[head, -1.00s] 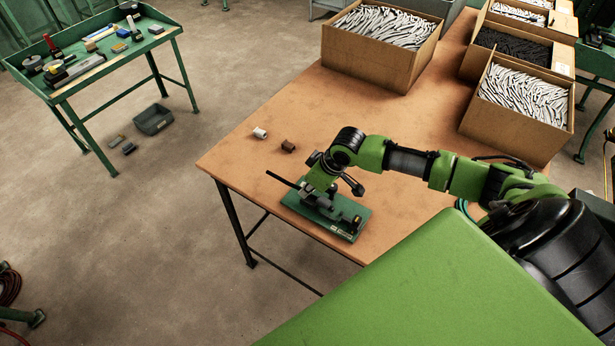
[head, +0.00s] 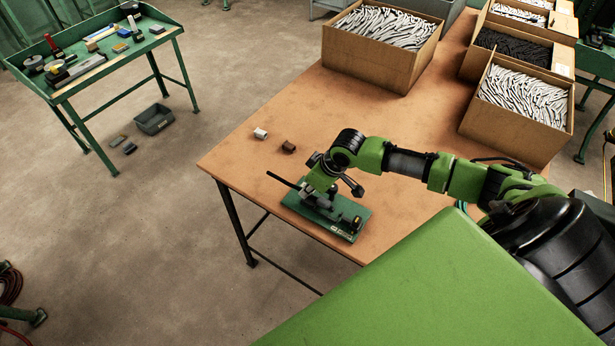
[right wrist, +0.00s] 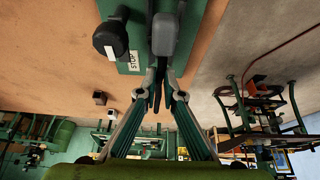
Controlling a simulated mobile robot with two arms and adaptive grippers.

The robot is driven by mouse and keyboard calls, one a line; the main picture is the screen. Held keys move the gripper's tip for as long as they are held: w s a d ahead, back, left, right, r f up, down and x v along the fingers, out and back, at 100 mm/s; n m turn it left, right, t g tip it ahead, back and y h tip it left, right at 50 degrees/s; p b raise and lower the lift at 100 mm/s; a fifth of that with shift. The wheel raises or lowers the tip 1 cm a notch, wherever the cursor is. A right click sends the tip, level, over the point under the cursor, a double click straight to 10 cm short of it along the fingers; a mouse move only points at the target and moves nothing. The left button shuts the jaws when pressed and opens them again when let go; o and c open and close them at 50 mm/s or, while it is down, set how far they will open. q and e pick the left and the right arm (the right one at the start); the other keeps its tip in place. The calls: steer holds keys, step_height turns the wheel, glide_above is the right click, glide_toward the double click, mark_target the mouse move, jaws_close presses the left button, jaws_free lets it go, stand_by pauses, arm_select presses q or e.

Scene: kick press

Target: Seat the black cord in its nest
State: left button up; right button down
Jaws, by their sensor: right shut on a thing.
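My right gripper (head: 318,200) is low over the green fixture plate (head: 354,212) at the table's near-left edge. In the right wrist view its two fingers (right wrist: 159,72) are closed together on a thin dark piece (right wrist: 157,92), which looks like the black cord. In the head view the black cord (head: 281,179) sticks out straight to the left, past the plate. A grey block (right wrist: 166,36) of the fixture is right at the fingertips. The nest and the cord's held part are hidden, so I cannot tell whether the cord touches it. My left gripper is not in view.
A black knob (right wrist: 107,40) stands on the plate beside a STOP label (right wrist: 134,60). A white piece (head: 260,133) and a brown piece (head: 288,147) lie behind the fixture. Boxes of cords (head: 368,62) stand at the back. The middle of the table (head: 410,118) is clear.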

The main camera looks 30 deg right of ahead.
steer(key=shift+f, duration=0.4)
steer(key=shift+p, duration=0.3)
stand_by(0.5)
steer(key=shift+f, duration=0.25)
stand_by(1.0)
steer(key=c, duration=2.1)
jaws_free()
steer(key=shift+v, duration=3.5)
